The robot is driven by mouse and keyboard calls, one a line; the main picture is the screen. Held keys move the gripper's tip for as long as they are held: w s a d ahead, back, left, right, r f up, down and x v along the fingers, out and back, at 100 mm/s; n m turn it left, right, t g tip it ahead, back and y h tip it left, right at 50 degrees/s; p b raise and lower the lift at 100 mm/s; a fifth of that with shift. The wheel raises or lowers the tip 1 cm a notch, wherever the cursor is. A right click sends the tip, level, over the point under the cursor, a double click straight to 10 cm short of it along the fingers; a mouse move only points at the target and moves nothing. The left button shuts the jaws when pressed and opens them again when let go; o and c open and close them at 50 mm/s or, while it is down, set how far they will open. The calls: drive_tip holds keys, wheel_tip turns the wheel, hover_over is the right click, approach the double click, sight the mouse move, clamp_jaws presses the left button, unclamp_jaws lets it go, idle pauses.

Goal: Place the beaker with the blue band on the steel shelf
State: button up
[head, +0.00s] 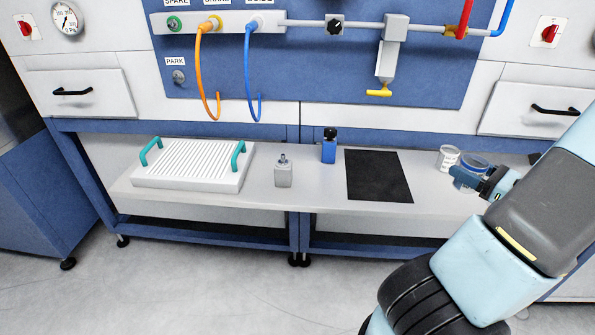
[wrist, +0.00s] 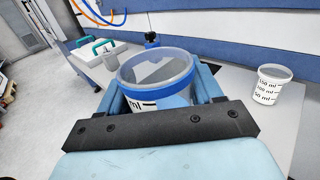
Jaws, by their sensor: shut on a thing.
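The beaker with the blue band (head: 471,168) is at the right in the head view, partly hidden by my gripper (head: 480,180). In the wrist view, this beaker (wrist: 156,72) is between my gripper's two fingers (wrist: 160,92), which are shut on it. It looks upright, with its open rim facing up. The steel shelf (head: 320,196) is the long pale surface under the blue panel. The beaker is over or at the shelf's right part; I cannot tell whether its base touches.
A plain beaker (head: 448,157) stands close beside the held one. A black mat (head: 378,176), a blue bottle (head: 328,151), a small grey bottle (head: 283,174) and a ribbed white tray with teal handles (head: 190,185) are farther left. Bare shelf shows between the mat and the beakers.

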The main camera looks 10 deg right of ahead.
drive_tip(key=shift+s+d, duration=0.45)
drive_tip(key=shift+r, duration=0.1)
drive_tip(key=shift+d, duration=0.1)
drive_tip(key=w+d+f, duration=0.2)
drive_tip(key=w+f, duration=0.1)
drive_tip(key=w+d+f, duration=0.2)
drive_tip(key=w+f, duration=0.1)
drive_tip(key=w, duration=0.1)
drive_tip(key=w+d+f, duration=0.2)
drive_tip(key=w+f, duration=0.1)
drive_tip(key=w, duration=0.1)
drive_tip(key=shift+d, duration=0.4)
drive_tip(key=shift+w+d+f, duration=0.2)
drive_tip(key=shift+w+f, duration=0.15)
drive_tip(key=shift+f, duration=1.7)
